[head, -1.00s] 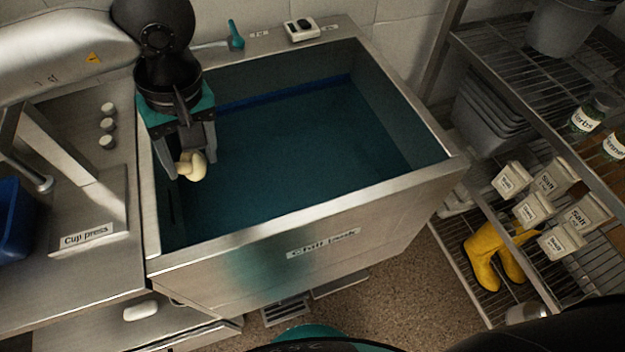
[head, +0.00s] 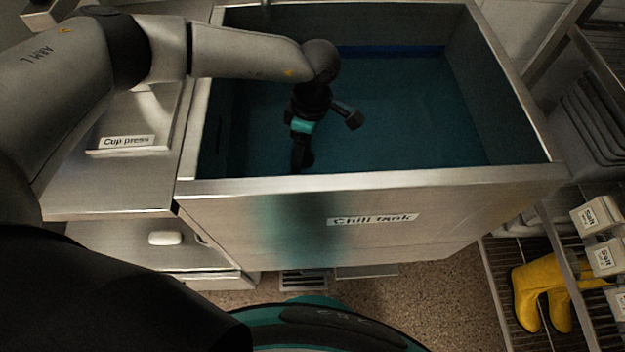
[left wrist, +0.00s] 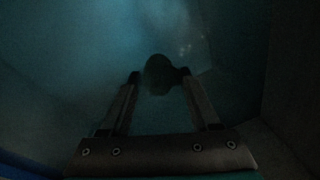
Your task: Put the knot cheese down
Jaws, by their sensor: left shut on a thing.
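My left gripper (head: 302,162) reaches down inside the chill tank (head: 370,183), near its left side and front wall. In the left wrist view its two fingers (left wrist: 160,76) are closed on a dark rounded lump, the knot cheese (left wrist: 160,70), in dim blue-green light. The cheese cannot be made out in the head view, where the gripper and the dark tank hide it. Whether the cheese touches the water or the tank floor cannot be told. My right gripper is not in view.
The tank's raised steel rim surrounds the gripper. A counter with a "Cup press" sign (head: 127,142) lies to the left. A wire rack with yellow boots (head: 540,288) and labelled salt boxes (head: 597,216) stands at the right. The tank's right part looks empty.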

